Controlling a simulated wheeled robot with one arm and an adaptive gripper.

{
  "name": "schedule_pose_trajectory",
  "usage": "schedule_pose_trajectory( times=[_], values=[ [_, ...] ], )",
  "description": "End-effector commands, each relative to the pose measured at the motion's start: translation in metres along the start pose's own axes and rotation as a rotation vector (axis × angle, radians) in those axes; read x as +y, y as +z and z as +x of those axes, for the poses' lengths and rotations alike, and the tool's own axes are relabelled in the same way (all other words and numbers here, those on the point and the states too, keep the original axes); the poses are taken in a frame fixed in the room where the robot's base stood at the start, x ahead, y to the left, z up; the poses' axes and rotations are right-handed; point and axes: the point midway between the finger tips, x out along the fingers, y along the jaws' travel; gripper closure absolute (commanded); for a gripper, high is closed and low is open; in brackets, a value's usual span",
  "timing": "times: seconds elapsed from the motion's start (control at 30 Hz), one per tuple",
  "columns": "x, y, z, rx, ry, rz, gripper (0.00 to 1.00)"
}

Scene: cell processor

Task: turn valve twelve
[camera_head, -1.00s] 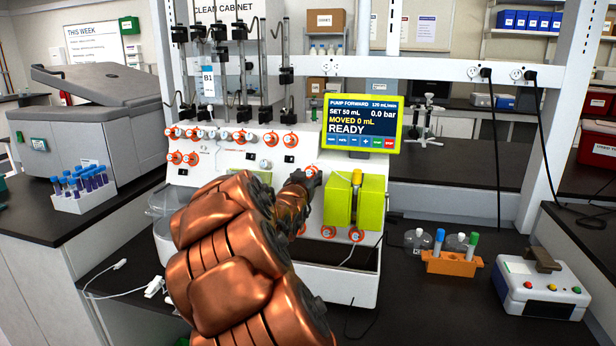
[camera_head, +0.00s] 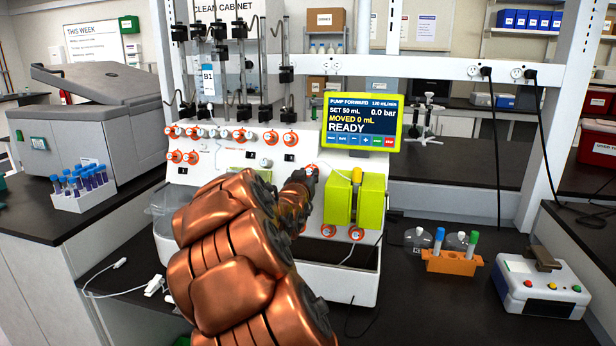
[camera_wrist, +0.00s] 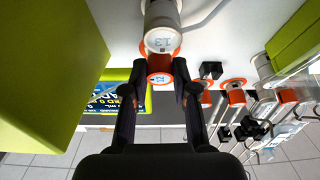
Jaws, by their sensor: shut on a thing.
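The valve between my fingers is orange with a white face (camera_wrist: 160,78) in the wrist view. Its small number looks like 12 but is hard to read. My gripper (camera_wrist: 160,74) is shut on this valve, one dark finger on either side. A larger white fitting marked 13 (camera_wrist: 163,40) with an orange ring sits right beside it. In the head view my gripper (camera_head: 308,178) reaches the right part of the white machine panel (camera_head: 318,150), left of the green pump block. There my arm and fingers hide most of the valve.
The yellow-green pump block (camera_head: 371,203) stands close right of my gripper. The display (camera_head: 361,122) reads READY and MOVED 0 mL. Other orange valves (camera_head: 290,139) line the panel. An orange tube rack (camera_head: 452,262) and a white instrument (camera_head: 541,283) stand to the right.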

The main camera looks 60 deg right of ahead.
Motion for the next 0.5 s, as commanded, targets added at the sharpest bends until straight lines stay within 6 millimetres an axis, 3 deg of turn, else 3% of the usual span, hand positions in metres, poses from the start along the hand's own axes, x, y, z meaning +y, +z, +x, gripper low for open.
schedule_pose_trajectory(
  times=[0.5],
  values=[
    [0.0026,-0.0005,-0.0002,0.001,-0.085,-0.203,1.0]
  ],
)
